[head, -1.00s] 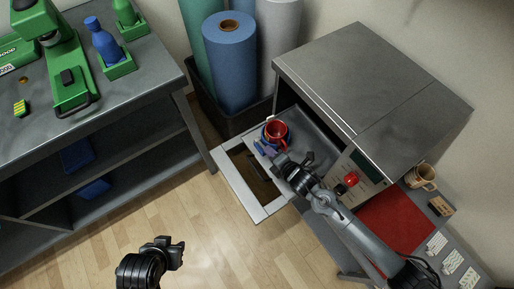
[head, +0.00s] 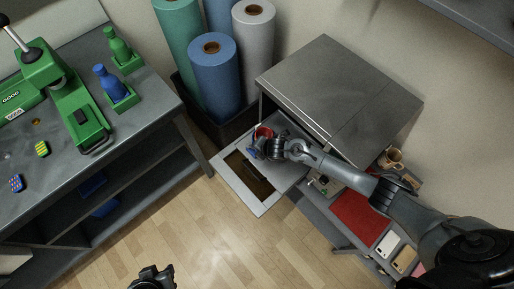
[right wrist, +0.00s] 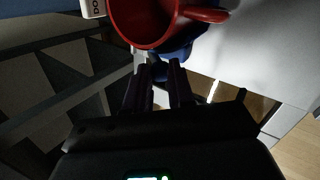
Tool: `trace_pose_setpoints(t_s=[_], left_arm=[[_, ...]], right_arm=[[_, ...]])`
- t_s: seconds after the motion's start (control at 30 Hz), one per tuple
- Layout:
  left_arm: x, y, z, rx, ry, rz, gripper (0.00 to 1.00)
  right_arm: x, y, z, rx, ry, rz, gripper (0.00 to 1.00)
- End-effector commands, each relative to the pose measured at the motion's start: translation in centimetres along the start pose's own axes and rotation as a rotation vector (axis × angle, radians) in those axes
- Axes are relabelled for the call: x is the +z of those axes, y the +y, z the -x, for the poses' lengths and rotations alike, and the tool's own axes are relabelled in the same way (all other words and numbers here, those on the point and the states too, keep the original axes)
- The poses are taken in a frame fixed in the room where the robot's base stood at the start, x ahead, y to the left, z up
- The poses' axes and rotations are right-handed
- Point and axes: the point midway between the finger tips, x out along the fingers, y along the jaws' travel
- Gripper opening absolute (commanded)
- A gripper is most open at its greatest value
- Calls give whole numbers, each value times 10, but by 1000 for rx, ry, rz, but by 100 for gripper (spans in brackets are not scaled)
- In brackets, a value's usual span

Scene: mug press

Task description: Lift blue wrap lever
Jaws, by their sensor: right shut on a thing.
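The red mug (head: 263,132) sits with the blue wrap (head: 252,152) by it, at the mouth of the open grey oven. In the right wrist view the red mug (right wrist: 145,22) fills the top, and the blue wrap (right wrist: 182,48) shows under and behind it. My right gripper (head: 271,149) is at the mug and wrap. Its fingers (right wrist: 158,76) are shut on a small dark blue piece, the wrap lever, just below the mug. My left gripper (head: 152,272) is low at the bottom edge, away from everything; its fingers are too unclear to read.
The oven (head: 335,95) stands right of the mug, its windowed door (head: 228,182) folded down. Rolls (head: 214,75) stand in a dark bin behind. The left bench (head: 60,170) holds a green press (head: 65,95) and bottles. A tan mug (head: 391,158) stands right. The floor between is clear.

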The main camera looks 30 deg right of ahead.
Motion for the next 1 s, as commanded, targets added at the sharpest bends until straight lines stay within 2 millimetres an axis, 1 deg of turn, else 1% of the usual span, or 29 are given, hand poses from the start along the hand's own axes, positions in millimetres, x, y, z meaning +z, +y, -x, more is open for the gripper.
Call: trace_pose_setpoints(t_s=[0.03, 0.1, 0.6, 0.63, 0.77, 0.8, 1.0], left_arm=[[0, 0, 0, 0, -1, 0, 33], [0, 0, 1, 0, -1, 0, 33], [0, 0, 1, 0, -1, 0, 33], [0, 0, 1, 0, -1, 0, 33], [0, 0, 1, 0, -2, 0, 33], [0, 0, 1, 0, -1, 0, 33], [0, 0, 1, 0, -2, 0, 33]], right_arm=[[2, 4, 1, 5, -2, -1, 0], [2, 6, 1, 6, -2, -2, 0], [3, 9, 2, 11, -1, -2, 0], [3, 9, 2, 11, -1, -2, 26], [2, 9, 2, 10, -1, -2, 46], [2, 8, 2, 10, -1, -2, 49], [2, 8, 1, 8, -1, -2, 49]])
